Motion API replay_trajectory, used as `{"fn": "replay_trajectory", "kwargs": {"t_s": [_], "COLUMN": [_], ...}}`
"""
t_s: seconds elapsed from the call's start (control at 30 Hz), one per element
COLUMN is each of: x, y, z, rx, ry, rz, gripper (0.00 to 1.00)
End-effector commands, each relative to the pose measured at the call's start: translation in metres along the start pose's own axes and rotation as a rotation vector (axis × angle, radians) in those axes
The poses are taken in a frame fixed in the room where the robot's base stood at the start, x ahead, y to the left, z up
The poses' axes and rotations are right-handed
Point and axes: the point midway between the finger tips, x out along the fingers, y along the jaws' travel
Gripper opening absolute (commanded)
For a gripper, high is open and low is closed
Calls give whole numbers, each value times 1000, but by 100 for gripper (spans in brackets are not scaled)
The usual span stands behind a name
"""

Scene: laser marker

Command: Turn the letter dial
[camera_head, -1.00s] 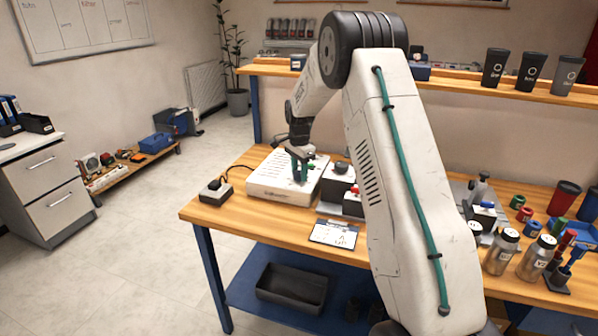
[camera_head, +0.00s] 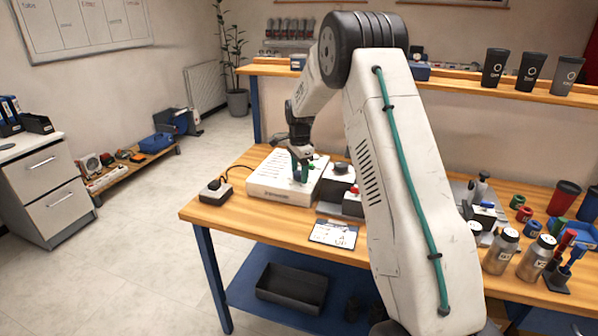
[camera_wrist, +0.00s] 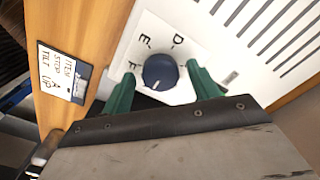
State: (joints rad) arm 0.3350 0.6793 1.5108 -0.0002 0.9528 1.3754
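The letter dial (camera_wrist: 160,72) is a round dark blue knob with a short white mark on its lower side in the wrist view. It sits on a white plate (camera_wrist: 187,95) with the letters D, E and F beside it. The plate is on the white box (camera_head: 283,194) on the workbench. My gripper (camera_head: 300,177) is over the box, with green fingers pointing down. In the wrist view my gripper (camera_wrist: 160,70) is open, one finger on each side of the dial with small visible gaps. The dial is hidden in the head view.
A dark button box (camera_head: 215,191) stands left of the white box. A printed card (camera_head: 333,234) lies in front. A grey unit with a red part (camera_head: 352,203) is close on the right. Metal bottles (camera_head: 501,251) and cups stand further right.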

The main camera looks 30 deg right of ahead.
Motion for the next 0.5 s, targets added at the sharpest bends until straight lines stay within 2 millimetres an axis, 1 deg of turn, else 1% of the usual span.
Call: {"fn": "replay_trajectory", "kwargs": {"t_s": [0.3,0.37,0.5], "x": [-3,-8,-30], "y": [-1,-1,-1], "z": [1,1,0], "rx": [-2,-2,-2], "ry": [0,0,1], "rz": [-2,-3,-4], "gripper": [61,61,61]}}
